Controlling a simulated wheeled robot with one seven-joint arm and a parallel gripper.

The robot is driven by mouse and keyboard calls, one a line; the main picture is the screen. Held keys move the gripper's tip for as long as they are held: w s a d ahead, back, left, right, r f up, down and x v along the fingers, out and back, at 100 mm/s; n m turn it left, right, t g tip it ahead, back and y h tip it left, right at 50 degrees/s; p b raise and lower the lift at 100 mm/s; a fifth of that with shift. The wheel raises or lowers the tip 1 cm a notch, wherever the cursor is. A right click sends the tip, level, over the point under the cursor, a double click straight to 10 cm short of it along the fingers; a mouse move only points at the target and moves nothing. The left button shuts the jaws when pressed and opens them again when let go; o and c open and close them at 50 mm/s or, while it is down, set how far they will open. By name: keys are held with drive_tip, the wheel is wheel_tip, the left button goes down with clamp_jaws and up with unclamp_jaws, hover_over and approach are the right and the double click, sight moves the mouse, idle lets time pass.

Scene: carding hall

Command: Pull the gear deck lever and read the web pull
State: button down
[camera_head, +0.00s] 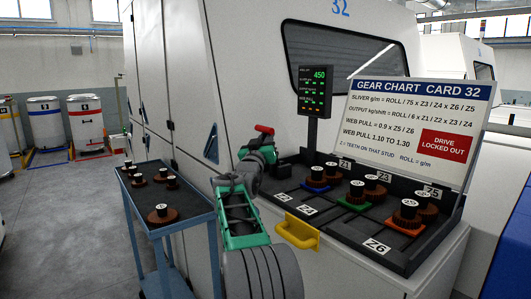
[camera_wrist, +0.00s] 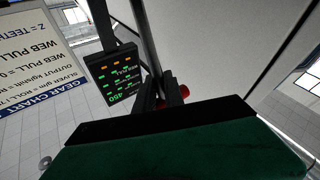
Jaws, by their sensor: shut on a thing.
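My gripper (camera_head: 263,143) is at the left end of the gear deck (camera_head: 400,262), at a red-ended lever (camera_head: 264,129). It is shut on this lever. Red parts of the lever (camera_wrist: 184,91) show beside the dark fingers (camera_wrist: 160,98) in the wrist view; the rest is hidden. The display (camera_wrist: 115,78) appears upside down in the wrist view. The gear chart (camera_head: 405,125) gives web pull as 0.9 x Z5 / Z6, with 1.10 to 1.30.
The deck holds several brown gears with black hubs, on blue, green and red-marked places. A yellow handle (camera_head: 298,233) juts from its front. A red sign (camera_head: 442,145) reads DRIVE LOCKED OUT. A blue trolley (camera_head: 185,213) with more gears stands left. Open floor lies farther left.

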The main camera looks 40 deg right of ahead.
drive_tip(key=shift+w+a+f+b, duration=0.1)
drive_tip(key=shift+a+f+b, duration=0.7)
drive_tip(key=shift+a+b, duration=0.35)
drive_tip(key=shift+w+a+f+b, duration=0.1)
drive_tip(key=shift+a+f+b, duration=0.75)
drive_tip(key=shift+b, duration=0.35)
drive_tip(key=shift+a, duration=0.1)
drive_tip(key=c, duration=1.5)
unclamp_jaws()
drive_tip(key=shift+o, duration=0.2)
drive_tip(key=shift+r, duration=0.1)
drive_tip(key=shift+s, duration=0.1)
drive_tip(key=b+v, duration=0.1)
drive_tip(key=v, duration=0.6)
drive_tip(key=shift+a+b, duration=0.25)
drive_tip(key=shift+b, duration=0.1)
drive_tip(key=shift+s, duration=0.15)
